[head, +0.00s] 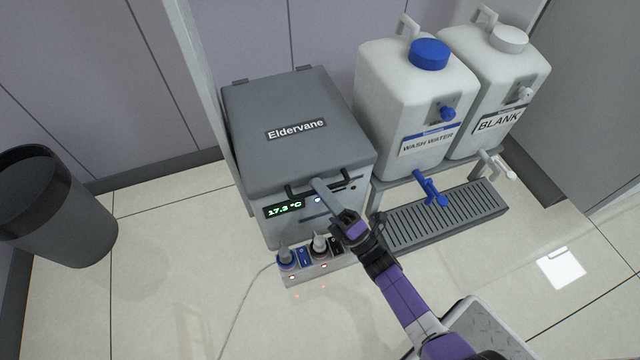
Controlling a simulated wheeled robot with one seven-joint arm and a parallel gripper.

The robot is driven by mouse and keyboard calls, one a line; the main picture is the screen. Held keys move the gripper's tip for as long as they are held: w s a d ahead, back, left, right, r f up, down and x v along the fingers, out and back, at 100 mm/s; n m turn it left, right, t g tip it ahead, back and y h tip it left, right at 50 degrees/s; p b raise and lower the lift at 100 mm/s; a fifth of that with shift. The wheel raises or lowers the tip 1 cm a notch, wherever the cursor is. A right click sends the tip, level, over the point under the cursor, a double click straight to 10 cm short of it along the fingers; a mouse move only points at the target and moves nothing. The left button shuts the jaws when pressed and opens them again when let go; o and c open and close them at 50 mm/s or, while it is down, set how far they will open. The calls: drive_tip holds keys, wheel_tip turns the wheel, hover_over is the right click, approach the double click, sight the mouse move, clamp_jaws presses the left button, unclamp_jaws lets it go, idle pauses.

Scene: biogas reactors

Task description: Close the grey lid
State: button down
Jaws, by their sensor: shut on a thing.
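The grey lid (297,110), marked "Eldervane", lies down flat over the top of the grey box (268,230). A dark bar handle (291,191) runs along the lid's front edge. My gripper (320,186) reaches up from the lower right and is shut on the handle at its middle. The fingers hide part of the handle and of the box front. A green display (284,209) on the box front reads 17.3 °C. I cannot tell whether a thin gap is left under the lid's front edge.
A power strip (318,270) with plugs lies before the box. To the right, a wash water container (412,105) and a BLANK container (500,85) stand above a slatted drip tray (440,220). A dark bin (55,215) stands at left. Floor between bin and box is mostly clear.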

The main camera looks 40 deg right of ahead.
drive_tip(key=shift+s+a+f, duration=0.1)
drive_tip(key=shift+s+f, duration=0.1)
drive_tip(key=shift+f, duration=0.5)
drive_tip(key=c, duration=1.7)
unclamp_jaws()
drive_tip(key=v, duration=0.7)
drive_tip(key=shift+s+r, duration=0.2)
drive_tip(key=shift+r, duration=0.2)
